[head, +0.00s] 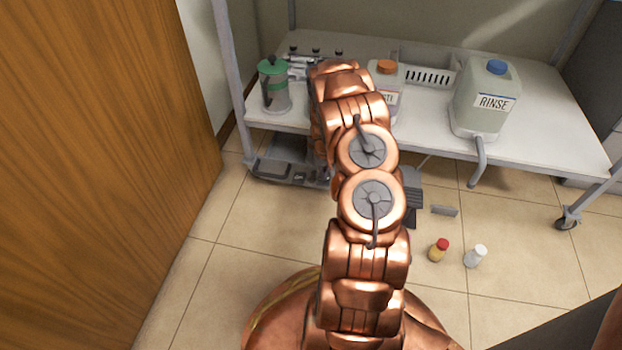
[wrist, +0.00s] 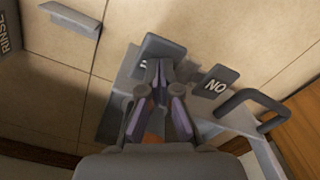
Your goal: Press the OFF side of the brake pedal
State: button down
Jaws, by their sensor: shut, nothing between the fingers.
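The brake pedal unit (wrist: 205,118) is a grey metal frame low on the floor in the wrist view. One dark pad (wrist: 216,86) on it, at right, bears white letters that read "NO" from this side, like ON upside down. The other dark pad (wrist: 160,46) is left of it, with its face partly hidden by my fingertips; no letters on it can be read. My gripper (wrist: 160,70) is shut and empty, its fingertips in front of that left pad. Whether they touch it, I cannot tell. In the head view my arm hides the gripper.
A white cart (head: 540,135) carries a RINSE jug (head: 485,98), an orange-capped bottle (head: 386,68) and a green-lidded container (head: 273,88). Two small bottles, one red-capped (head: 438,250) and one white (head: 475,256), stand on the floor. A wooden door (head: 90,150) is at left.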

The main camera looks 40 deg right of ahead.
jog(key=shift+f, duration=0.55)
dwell(0.4)
jog(key=shift+r+p, duration=1.65)
jog(key=shift+r, duration=1.9)
